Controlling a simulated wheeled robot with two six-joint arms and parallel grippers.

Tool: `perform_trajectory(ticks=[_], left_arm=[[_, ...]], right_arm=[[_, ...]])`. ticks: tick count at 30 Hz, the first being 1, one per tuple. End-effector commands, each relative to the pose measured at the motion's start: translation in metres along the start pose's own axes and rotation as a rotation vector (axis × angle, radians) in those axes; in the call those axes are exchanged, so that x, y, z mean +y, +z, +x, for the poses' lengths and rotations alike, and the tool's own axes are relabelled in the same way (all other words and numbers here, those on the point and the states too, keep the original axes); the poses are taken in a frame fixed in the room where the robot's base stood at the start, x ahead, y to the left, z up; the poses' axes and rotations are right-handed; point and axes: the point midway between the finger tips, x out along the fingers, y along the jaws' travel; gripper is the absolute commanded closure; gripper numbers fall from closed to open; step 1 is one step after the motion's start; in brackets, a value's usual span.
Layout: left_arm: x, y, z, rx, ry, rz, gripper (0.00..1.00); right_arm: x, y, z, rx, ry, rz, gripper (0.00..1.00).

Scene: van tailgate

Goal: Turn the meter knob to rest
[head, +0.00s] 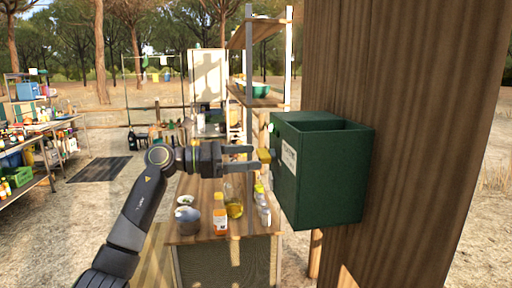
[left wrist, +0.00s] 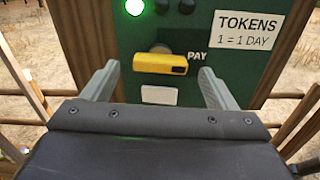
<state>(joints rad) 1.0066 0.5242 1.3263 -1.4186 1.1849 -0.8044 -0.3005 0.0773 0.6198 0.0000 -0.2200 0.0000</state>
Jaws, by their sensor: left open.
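The green meter box (head: 322,170) is fixed to a thick wooden post. Its yellow knob (left wrist: 160,63) lies horizontal on the front panel in the left wrist view, with the word PAY at its right. My left gripper (head: 256,158) is open in front of the knob. In the left wrist view its two fingers (left wrist: 158,88) stand left and right of the knob, with gaps on both sides. My right gripper is not in view.
A lit green lamp (left wrist: 134,7) and a white TOKENS label (left wrist: 247,30) are on the panel. The wooden post (head: 410,120) stands right behind the box. A wooden counter (head: 225,238) with bottles and jars is below my left gripper. Shelves (head: 257,101) rise behind.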

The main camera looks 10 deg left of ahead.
Motion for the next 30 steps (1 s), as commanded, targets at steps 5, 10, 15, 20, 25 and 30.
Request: perform_trajectory(ticks=[5,10,15,20,25,30], left_arm=[[0.0,0.002,0.021,-0.002,-0.002,0.0,0.2],[0.0,0.0,0.027,0.0,0.0,0.0,0.2],[0.0,-0.001,0.027,0.0,0.0,0.0,0.2],[0.0,-0.001,0.027,0.0,0.0,0.0,0.33],[0.0,0.0,0.027,0.0,0.0,0.0,0.55],[0.0,0.0,0.027,0.0,0.0,-0.001,0.65]], right_arm=[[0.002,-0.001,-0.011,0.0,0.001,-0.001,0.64],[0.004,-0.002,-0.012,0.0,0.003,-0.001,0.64],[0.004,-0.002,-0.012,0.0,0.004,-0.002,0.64],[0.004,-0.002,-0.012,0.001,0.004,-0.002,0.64],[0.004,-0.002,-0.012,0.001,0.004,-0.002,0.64],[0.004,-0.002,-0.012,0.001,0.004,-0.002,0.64]])
